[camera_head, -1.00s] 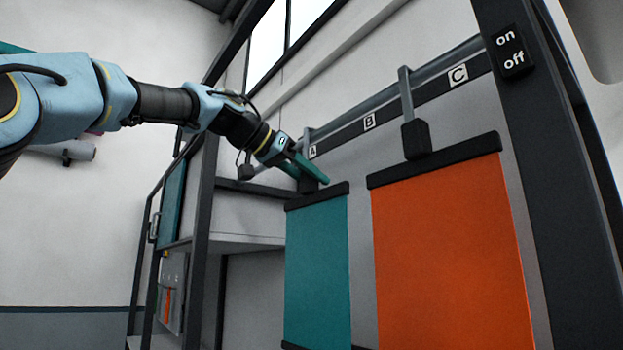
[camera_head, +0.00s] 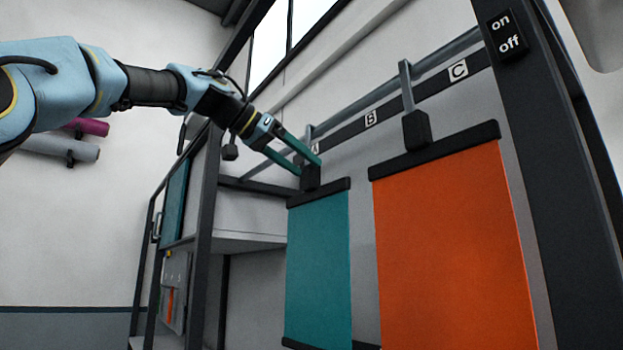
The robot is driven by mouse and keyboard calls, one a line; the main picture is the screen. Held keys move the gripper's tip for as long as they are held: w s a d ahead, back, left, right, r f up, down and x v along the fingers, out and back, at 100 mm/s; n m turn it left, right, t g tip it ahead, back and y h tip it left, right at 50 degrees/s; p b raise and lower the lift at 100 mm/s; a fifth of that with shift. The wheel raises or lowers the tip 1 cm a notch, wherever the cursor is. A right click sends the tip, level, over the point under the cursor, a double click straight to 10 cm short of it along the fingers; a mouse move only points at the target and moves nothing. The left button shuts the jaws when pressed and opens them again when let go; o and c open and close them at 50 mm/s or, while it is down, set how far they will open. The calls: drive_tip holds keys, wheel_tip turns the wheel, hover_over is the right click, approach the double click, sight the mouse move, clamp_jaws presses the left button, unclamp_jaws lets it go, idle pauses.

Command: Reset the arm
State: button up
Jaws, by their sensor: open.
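My gripper (camera_head: 308,167) is at the end of my light-blue arm, which reaches in from the left. Its two teal fingers are spread apart, with nothing seen held between them. The fingertips are close to the black hanger clip (camera_head: 311,179) above the teal sheet (camera_head: 318,262). I cannot tell whether they touch the clip. The teal sheet hangs from a black top bar at the hook near label A, which the gripper partly hides.
An orange sheet (camera_head: 450,250) hangs to the right from its own black clip (camera_head: 417,131) on the grey rail (camera_head: 440,55). A dark post (camera_head: 545,160) with an on/off switch (camera_head: 508,36) stands at the right. A shelf frame (camera_head: 205,220) stands below my arm. Wall rolls (camera_head: 62,147) are at the left.

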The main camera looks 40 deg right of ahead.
drive_tip(key=b+v, duration=0.2)
drive_tip(key=v, duration=0.5)
drive_tip(key=w+d+f+n+t+y, duration=0.15)
drive_tip(key=w+f, duration=0.25)
drive_tip(key=f, duration=0.4)
drive_tip(key=w+d+f+n+t+y, duration=0.1)
drive_tip(key=w+f+n+y, duration=0.15)
drive_tip(key=w+f, duration=0.35)
drive_tip(key=w+a+f+n+t+y, duration=0.1)
drive_tip(key=w+a+f+n+y, duration=0.25)
drive_tip(key=f, duration=0.75)
drive_tip(key=w+a+f+n+t, duration=0.15)
drive_tip(key=w+a+f, duration=0.35)
drive_tip(key=f, duration=0.6)
drive_tip(key=s+a+f+n+g+y, duration=0.1)
drive_tip(key=a+f+n+y, duration=0.1)
drive_tip(key=a+f, duration=0.7)
drive_tip(key=s+a+f+n+y, duration=0.2)
drive_tip(key=a+f+n, duration=0.1)
drive_tip(key=a+f, duration=0.6)
drive_tip(key=s+a+f+n+g+y, duration=0.1)
drive_tip(key=s+a+f+n+y, duration=0.1)
drive_tip(key=s+a+f, duration=1)
drive_tip(key=a+n, duration=0.1)
drive_tip(key=a, duration=0.1)
drive_tip(key=shift+a+g, duration=0.3)
drive_tip(key=shift+a, duration=0.05)
